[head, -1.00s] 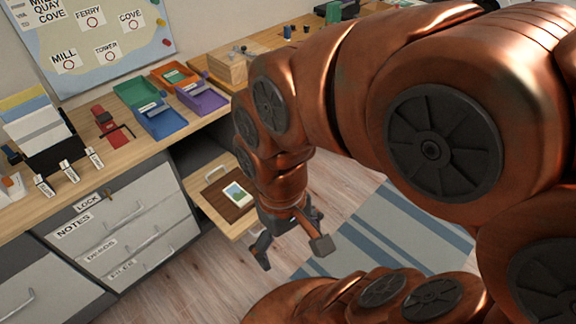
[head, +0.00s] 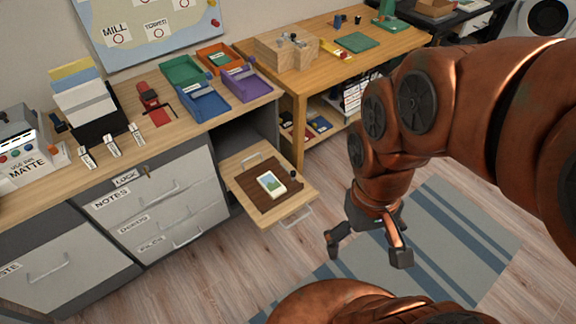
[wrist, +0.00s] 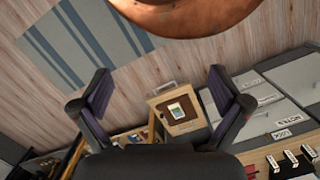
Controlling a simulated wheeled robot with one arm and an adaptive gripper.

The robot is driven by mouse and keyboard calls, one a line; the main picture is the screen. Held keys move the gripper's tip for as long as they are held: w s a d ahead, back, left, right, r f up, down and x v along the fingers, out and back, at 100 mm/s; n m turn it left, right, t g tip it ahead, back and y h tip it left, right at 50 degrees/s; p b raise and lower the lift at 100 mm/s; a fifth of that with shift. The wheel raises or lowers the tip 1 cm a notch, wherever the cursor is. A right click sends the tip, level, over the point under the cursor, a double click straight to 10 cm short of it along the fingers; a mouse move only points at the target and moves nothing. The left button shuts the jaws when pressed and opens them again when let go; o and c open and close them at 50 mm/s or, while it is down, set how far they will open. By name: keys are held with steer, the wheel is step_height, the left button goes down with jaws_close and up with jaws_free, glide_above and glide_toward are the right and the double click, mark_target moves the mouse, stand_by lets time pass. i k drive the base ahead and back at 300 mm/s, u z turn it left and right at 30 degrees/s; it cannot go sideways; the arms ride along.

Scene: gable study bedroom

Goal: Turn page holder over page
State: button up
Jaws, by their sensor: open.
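A small page or card with a green and blue picture (head: 271,183) lies on a dark brown mat (head: 252,190) on a wooden pull-out tray (head: 240,165). A small dark knob-like piece (head: 294,174) stands near the tray's right edge; I cannot tell whether it is the page holder. My gripper (head: 368,250) is open and empty, in the air to the right of the tray and apart from it. In the wrist view, the card (wrist: 177,112) and tray (wrist: 163,97) show beyond and between the open fingers (wrist: 163,90).
The tray sticks out below the desk, beside labelled drawers (head: 150,205). The desk holds coloured trays (head: 203,103), a red device (head: 152,98) and small labelled stands (head: 112,146). A side table (head: 375,60) stands behind. Floor and a striped rug (head: 450,235) lie under my gripper.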

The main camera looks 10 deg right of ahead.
mark_target(293, 174)
steer(key=z, duration=1.1)
steer(key=i, duration=0.55)
steer(key=u, duration=2.55)
